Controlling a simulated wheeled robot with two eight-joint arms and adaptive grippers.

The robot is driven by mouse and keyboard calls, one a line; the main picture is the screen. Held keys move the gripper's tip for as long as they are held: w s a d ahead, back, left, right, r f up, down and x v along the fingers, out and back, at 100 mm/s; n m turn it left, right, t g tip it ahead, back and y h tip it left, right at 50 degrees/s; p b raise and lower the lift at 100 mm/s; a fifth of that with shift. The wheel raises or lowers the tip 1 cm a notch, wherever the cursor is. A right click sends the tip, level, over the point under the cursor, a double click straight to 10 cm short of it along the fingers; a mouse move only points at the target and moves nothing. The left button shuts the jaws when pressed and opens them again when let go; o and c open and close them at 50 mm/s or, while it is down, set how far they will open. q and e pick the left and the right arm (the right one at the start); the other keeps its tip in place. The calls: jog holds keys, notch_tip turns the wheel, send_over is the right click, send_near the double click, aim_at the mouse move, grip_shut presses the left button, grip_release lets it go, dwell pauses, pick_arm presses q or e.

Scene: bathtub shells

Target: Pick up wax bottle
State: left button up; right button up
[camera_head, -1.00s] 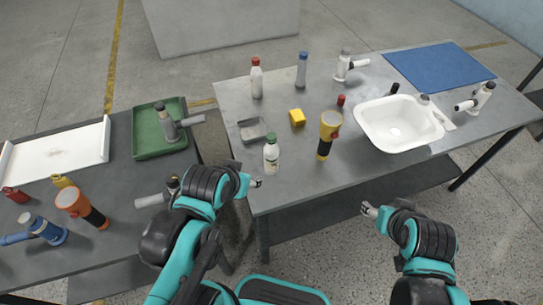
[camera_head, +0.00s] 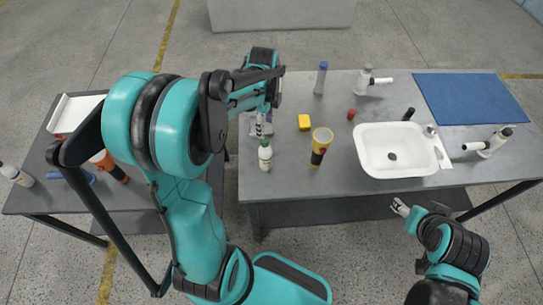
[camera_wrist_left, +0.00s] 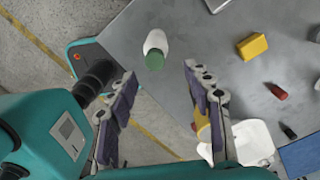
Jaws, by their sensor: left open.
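A white bottle with a green cap (camera_head: 265,156) stands upright near the front left edge of the grey table; I take it for the wax bottle, though its label is unreadable. It also shows in the left wrist view (camera_wrist_left: 155,45), ahead of the fingers and roughly between them. My left gripper (camera_head: 262,128) is open and empty, just above and behind the bottle in the head view. Its spread fingers show in the left wrist view (camera_wrist_left: 160,88), apart from the bottle. My right gripper (camera_head: 400,207) is off the table's front edge, too small to read.
An orange-and-black flashlight (camera_head: 320,146) stands just right of the bottle. A yellow block (camera_head: 304,122), a blue-capped bottle (camera_head: 321,78) and a white sink (camera_head: 380,165) share the table. My left arm hides much of the left table (camera_head: 40,200).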

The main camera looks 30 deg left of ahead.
aim_at(265, 140)
pick_arm(q)
jog(key=f, duration=0.2)
jog(key=f+b, duration=0.1)
jog(key=f, duration=0.1)
jog(key=s+f+b, duration=0.1)
jog(key=f, duration=0.2)
jog(key=shift+d, duration=0.1)
jog(key=shift+w+f, duration=0.1)
jog(key=shift+f, duration=0.05)
grip_shut()
